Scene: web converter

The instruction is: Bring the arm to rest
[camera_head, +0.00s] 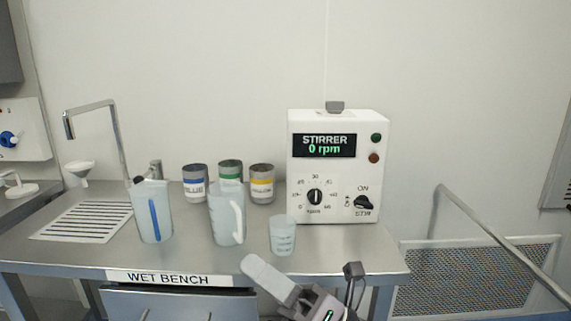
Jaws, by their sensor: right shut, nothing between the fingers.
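My right gripper (255,266) shows at the bottom, in front of the bench's front edge. Its pale fingers point up and left and are shut with nothing between them. It is apart from the small beaker (283,237) on the bench behind it. My left gripper is not in view.
The wet bench (340,257) holds a jug with a blue stripe (153,212), a handled jug (224,218), several cans with one yellow-banded (262,184), and a stirrer (335,165) reading 0 rpm. A tap (110,135) stands left; a metal rail (500,243) is right.

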